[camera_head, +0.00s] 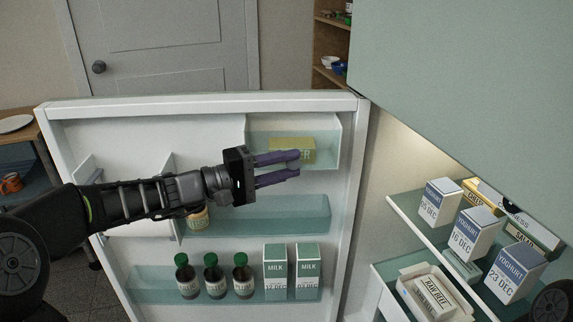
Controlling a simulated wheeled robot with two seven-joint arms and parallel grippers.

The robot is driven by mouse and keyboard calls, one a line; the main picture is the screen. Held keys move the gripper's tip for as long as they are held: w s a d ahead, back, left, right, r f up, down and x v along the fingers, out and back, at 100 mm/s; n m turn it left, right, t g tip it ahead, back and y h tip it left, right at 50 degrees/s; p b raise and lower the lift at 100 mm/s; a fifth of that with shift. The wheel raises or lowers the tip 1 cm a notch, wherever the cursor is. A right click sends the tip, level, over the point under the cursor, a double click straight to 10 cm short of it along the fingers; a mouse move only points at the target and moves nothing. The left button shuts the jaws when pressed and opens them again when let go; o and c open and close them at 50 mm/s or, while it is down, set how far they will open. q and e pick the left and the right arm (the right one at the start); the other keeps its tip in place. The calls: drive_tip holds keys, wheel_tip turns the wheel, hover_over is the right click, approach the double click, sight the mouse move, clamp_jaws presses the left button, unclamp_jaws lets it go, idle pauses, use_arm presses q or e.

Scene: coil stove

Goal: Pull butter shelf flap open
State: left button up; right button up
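The butter shelf (327,133) is the upper right compartment on the inside of the open fridge door. Its greenish, see-through flap (328,152) crosses the front of the compartment, and a yellow butter box (306,146) shows through it. I cannot tell how far the flap is tilted. My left gripper (294,166) comes in from the left with its two purple fingers apart and nothing seen between them. The fingers overlap the flap's lower part in the picture; I cannot tell whether they touch it. My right gripper is not in view.
Below, the door racks hold a jar (198,220), several green-capped bottles (212,281) and two milk cartons (307,270). Fridge shelves at right hold yoghurt cartons (475,236) and a raw beef pack (433,296). A green upper door (460,70) overhangs the right side.

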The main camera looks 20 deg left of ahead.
use_arm(q)
clamp_jaws()
idle(0.9)
